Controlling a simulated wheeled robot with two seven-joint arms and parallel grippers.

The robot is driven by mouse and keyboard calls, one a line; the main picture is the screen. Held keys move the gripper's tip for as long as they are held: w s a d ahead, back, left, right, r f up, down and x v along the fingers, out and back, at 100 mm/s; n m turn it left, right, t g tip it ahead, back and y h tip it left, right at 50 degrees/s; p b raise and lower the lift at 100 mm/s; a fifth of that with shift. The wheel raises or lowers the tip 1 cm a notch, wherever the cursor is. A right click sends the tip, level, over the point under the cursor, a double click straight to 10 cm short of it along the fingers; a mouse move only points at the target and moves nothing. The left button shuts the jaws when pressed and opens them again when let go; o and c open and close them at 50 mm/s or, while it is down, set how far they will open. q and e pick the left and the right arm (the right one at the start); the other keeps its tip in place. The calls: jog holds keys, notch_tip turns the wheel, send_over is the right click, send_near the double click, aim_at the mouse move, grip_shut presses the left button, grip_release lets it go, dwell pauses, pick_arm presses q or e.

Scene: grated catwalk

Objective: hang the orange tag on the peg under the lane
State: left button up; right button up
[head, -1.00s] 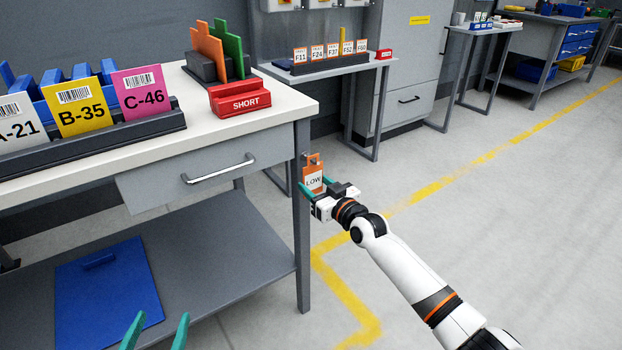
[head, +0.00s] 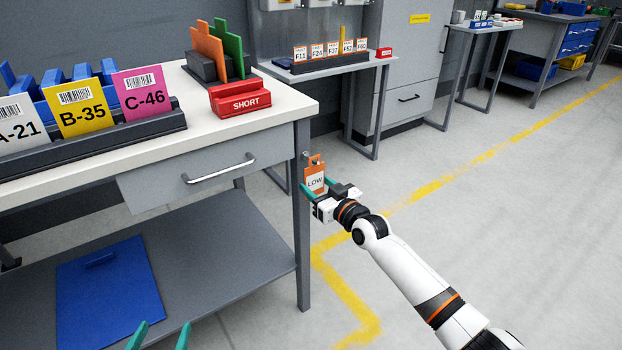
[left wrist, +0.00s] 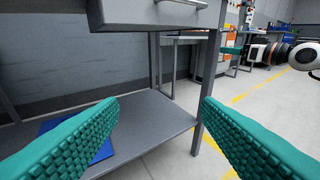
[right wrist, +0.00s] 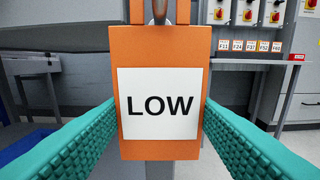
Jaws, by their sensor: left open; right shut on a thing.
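The orange tag (head: 315,181) reads LOW on a white label and hangs upright beside the bench's front right leg. It fills the middle of the right wrist view (right wrist: 160,145). My right gripper (head: 318,189) is shut on its side edges. A grey peg (right wrist: 159,10) shows in the opening at the tag's top; I cannot tell whether it passes through. In the head view the peg (head: 305,155) is at the bench corner, by the tag's top. My left gripper (head: 163,325) is open and empty, in front of the lower shelf.
The bench (head: 294,104) carries the red SHORT block (head: 240,98), orange and green cards (head: 208,46) and a rack of lettered cards (head: 100,138). A drawer handle (head: 218,169) sticks out in front. A blue board (head: 108,295) lies on the lower shelf (head: 220,245).

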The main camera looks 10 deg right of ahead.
jog(key=shift+s+d+r+p, duration=0.2)
jog(key=shift+s+p, duration=0.15)
jog(key=shift+p, duration=0.15)
jog(key=shift+s, duration=0.2)
pick_arm(q)
jog(key=s+a+f+g+y+p, duration=0.1)
jog(key=s+a+f+g+y, duration=0.1)
jog(key=s+f+g, duration=0.4)
jog(key=shift+a+f, duration=0.3)
jog(key=shift+f, duration=0.45)
pick_arm(e)
jog(key=shift+s+d+r, duration=0.15)
jog(key=shift+s+r, duration=0.1)
jog(key=shift+s, duration=0.15)
dwell(1.1)
pick_arm(q)
jog(key=shift+g, duration=0.3)
